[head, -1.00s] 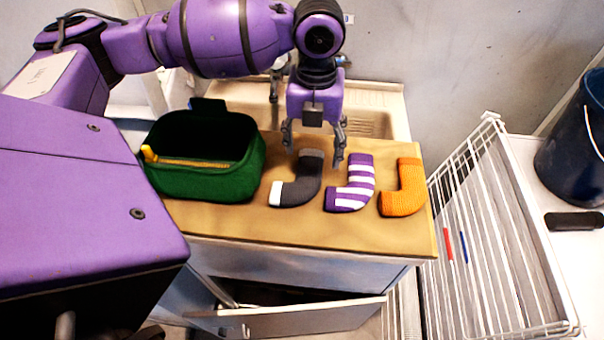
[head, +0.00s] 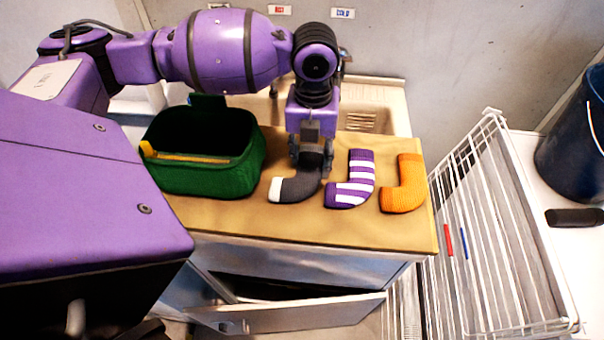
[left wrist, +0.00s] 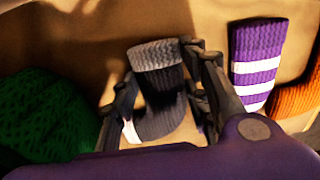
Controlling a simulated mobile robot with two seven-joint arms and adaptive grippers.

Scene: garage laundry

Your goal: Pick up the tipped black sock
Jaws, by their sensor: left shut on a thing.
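The black sock (head: 298,188), dark grey with a white toe tip, lies on the tan counter top. It also shows in the left wrist view (left wrist: 157,88), between the two fingers. My left gripper (head: 311,160) points down over its cuff end and is shut on it. In the left wrist view the left gripper (left wrist: 165,90) has one finger on each side of the sock. The sock appears to be still on the counter. My right gripper is not in view.
A purple-and-white striped sock (head: 351,180) and an orange sock (head: 404,184) lie to the right. A green knitted basket (head: 222,178) with a yellow strip stands left. A sink (head: 385,97) is behind, and a white wire rack (head: 497,230) stands right of the counter (head: 300,230).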

